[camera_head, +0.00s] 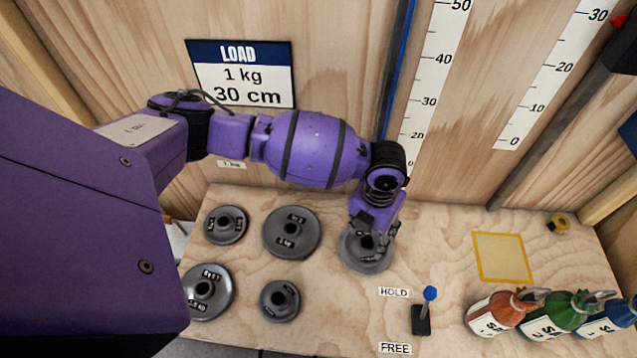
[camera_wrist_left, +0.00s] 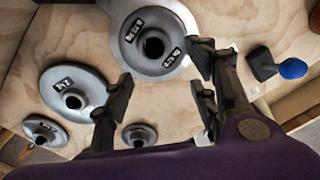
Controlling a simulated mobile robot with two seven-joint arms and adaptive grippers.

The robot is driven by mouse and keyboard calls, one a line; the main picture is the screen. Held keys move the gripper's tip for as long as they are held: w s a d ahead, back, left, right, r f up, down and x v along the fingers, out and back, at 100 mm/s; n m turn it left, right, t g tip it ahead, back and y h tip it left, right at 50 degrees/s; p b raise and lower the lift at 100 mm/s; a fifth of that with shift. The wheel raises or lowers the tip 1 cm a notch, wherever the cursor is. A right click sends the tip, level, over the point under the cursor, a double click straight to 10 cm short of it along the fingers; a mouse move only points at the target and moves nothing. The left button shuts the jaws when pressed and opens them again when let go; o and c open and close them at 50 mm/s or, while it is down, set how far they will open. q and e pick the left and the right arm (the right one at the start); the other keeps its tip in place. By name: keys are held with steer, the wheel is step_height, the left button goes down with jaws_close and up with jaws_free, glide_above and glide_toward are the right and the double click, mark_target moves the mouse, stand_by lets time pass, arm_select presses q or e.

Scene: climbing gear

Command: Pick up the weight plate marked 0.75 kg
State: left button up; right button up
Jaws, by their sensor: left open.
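My left gripper (camera_head: 372,238) is open and points down over a round grey weight plate (camera_head: 352,258) with a raised hub. In the left wrist view this plate (camera_wrist_left: 178,22) lies beyond the spread fingers (camera_wrist_left: 163,82), not held between them. Its labels are too blurred to read. Several other grey plates lie flat on the board: a large one (camera_head: 291,253) that seems marked 1 kg, a small one (camera_head: 225,239), a mid-sized one (camera_head: 224,291) and a small one (camera_head: 280,315). I cannot read 0.75 kg on any. My right gripper is not in view.
Right of the plates stands a lever with a blue knob (camera_head: 430,293), between HOLD and FREE labels. Orange (camera_head: 490,318), green and blue bags lie at the right. A yellow-outlined square (camera_head: 502,257) is empty. A sign (camera_head: 242,75) reads LOAD 1 kg 30 cm.

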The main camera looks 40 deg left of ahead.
mark_target(367, 238)
arm_select(q)
steer(key=shift+w+a+m, duration=0.3)
steer(key=shift+w+a, duration=0.05)
steer(key=shift+w, duration=0.4)
steer(key=shift+w+a+b, duration=0.1)
steer(key=shift+a+b, duration=0.05)
steer(key=shift+b, duration=0.2)
step_height(367, 238, down, 2)
steer(key=shift+f+b, duration=0.2)
steer(key=shift+b, duration=0.3)
step_height(367, 238, down, 5)
steer(key=shift+r+b, duration=0.2)
steer(key=shift+b, duration=1.05)
steer(key=shift+f, duration=0.15)
steer(key=shift+c, duration=1.3)
jaws_close()
steer(key=shift+r, duration=0.2)
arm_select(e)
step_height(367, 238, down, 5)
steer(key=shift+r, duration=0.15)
